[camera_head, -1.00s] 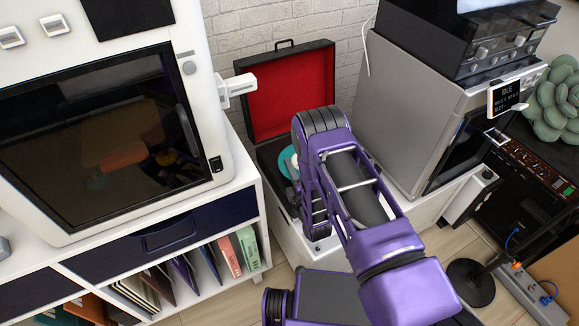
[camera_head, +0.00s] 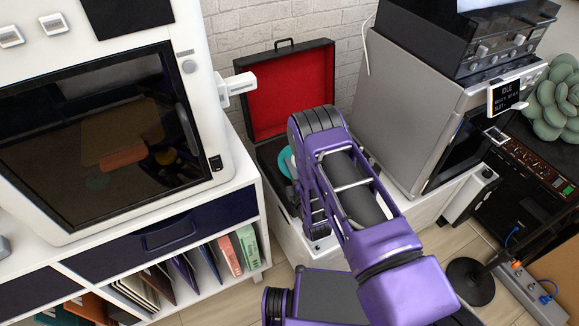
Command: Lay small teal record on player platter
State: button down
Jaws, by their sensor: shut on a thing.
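The teal record (camera_head: 286,161) shows only as a small piece at the left edge of my purple arm, over the base of the open player case. The player is a black case with a red-lined lid (camera_head: 290,93) standing open against the brick wall. Its platter is hidden behind my arm. My gripper is hidden behind my own arm links, so its fingers and its hold on the record cannot be seen. Whether the record touches the platter cannot be told.
A white cabinet with a dark-windowed machine (camera_head: 100,140) stands close on the left, with a white bracket (camera_head: 236,88) jutting toward the case. A grey box-shaped machine (camera_head: 412,110) stands close on the right. A black lamp base (camera_head: 470,282) is on the floor.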

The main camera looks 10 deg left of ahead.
jog(key=shift+f, duration=0.3)
jog(key=c, duration=0.9)
grip_release()
jog(key=shift+s+f, duration=0.1)
jog(key=shift+d+f, duration=0.1)
jog(key=shift+s+d, duration=0.1)
